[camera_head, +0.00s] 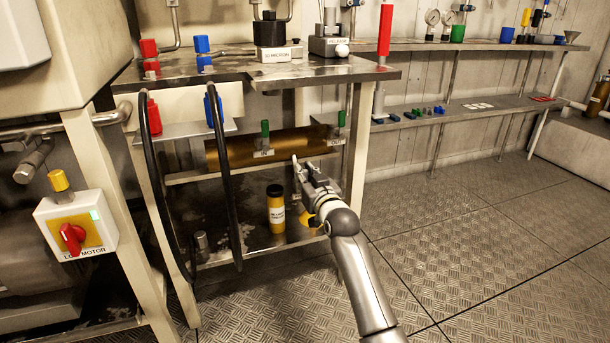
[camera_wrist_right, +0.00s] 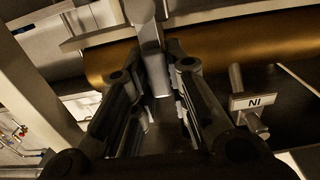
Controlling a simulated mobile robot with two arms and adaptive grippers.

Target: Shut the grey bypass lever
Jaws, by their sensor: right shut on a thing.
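The grey bypass lever (camera_wrist_right: 151,62) shows in the right wrist view as a pale flat bar between my fingers. In the head view a pale tip (camera_head: 295,161) stands at the end of my right gripper (camera_head: 304,172), in front of the brass cylinder (camera_head: 225,151). My right gripper, also in the wrist view (camera_wrist_right: 154,74), is shut on the lever, with a finger on each side. The fingers and wrist hide part of the lever. My left gripper is not in view.
Green levers stand by the IN label (camera_head: 264,153) and OUT label (camera_head: 335,142). A yellow-black canister (camera_head: 276,211) stands on the lower shelf. Black hoses (camera_head: 228,185) hang at the left. A red-knobbed motor box (camera_head: 76,225) is nearer. Floor at the right is clear.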

